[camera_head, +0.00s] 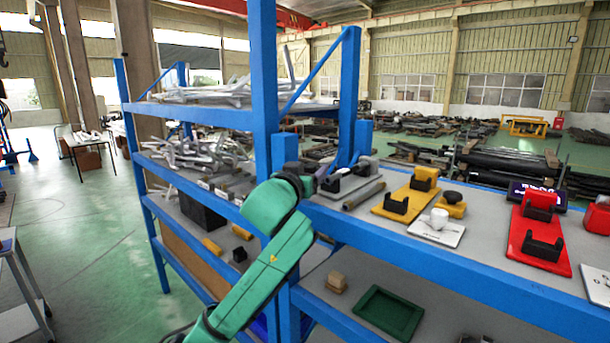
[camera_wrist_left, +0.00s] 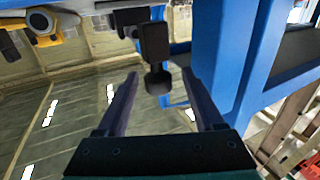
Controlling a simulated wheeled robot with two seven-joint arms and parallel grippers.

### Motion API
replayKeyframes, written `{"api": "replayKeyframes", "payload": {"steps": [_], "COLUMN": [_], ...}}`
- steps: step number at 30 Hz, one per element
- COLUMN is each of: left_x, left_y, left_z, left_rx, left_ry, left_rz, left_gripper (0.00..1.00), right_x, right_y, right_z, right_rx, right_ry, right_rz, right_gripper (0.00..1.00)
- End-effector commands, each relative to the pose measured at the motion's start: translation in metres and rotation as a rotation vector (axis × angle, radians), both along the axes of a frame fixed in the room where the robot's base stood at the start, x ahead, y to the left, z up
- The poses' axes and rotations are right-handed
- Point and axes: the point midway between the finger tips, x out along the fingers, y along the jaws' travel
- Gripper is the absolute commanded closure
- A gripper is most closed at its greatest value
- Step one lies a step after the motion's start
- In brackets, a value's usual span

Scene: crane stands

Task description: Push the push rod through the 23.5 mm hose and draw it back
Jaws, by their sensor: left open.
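My left gripper (camera_head: 322,180) is at the blue rack's top shelf, near its corner post; my green forearm hides part of it. In the left wrist view its two fingers (camera_wrist_left: 160,75) are spread apart. A dark block with a rounded end (camera_wrist_left: 157,60) shows between them in the picture; no contact is visible, and I cannot tell if it is the push rod. A grey cylindrical bar (camera_head: 363,195) lies on the shelf just right of the gripper. I cannot tell whether it is the push rod or the 23.5 mm hose. My right gripper is not in view.
A yellow stand with black cradles (camera_head: 397,204), a white plate with a white knob (camera_head: 437,226) and a red stand (camera_head: 541,244) line the shelf rightward. A blue post (camera_head: 264,80) rises close behind my arm. A green tray (camera_head: 388,312) lies on the lower shelf.

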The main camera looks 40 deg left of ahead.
Motion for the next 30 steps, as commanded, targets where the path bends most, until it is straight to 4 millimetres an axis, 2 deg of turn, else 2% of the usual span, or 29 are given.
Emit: {"api": "replayKeyframes", "payload": {"steps": [5, 11, 15, 22, 30], "left_x": [-0.022, -0.073, -0.109, -0.127, -0.131], "left_y": [-0.010, -0.032, -0.047, -0.055, -0.057], "left_z": [-0.005, -0.006, -0.012, -0.005, -0.001], "left_rx": [0.003, 0.002, 0.003, -0.002, -0.001], "left_ry": [-0.003, -0.005, -0.013, -0.003, 0.004], "left_rz": [-0.001, -0.001, -0.001, 0.000, 0.000], "left_gripper": [0.31, 0.31, 0.31, 0.31, 0.31], "right_x": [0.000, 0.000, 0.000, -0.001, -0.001], "right_y": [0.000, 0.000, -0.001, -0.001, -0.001], "right_z": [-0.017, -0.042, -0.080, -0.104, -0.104], "right_rx": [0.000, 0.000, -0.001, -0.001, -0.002], "right_ry": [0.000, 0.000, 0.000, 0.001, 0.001], "right_rz": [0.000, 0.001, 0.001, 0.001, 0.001], "right_gripper": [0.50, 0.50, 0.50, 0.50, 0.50]}}
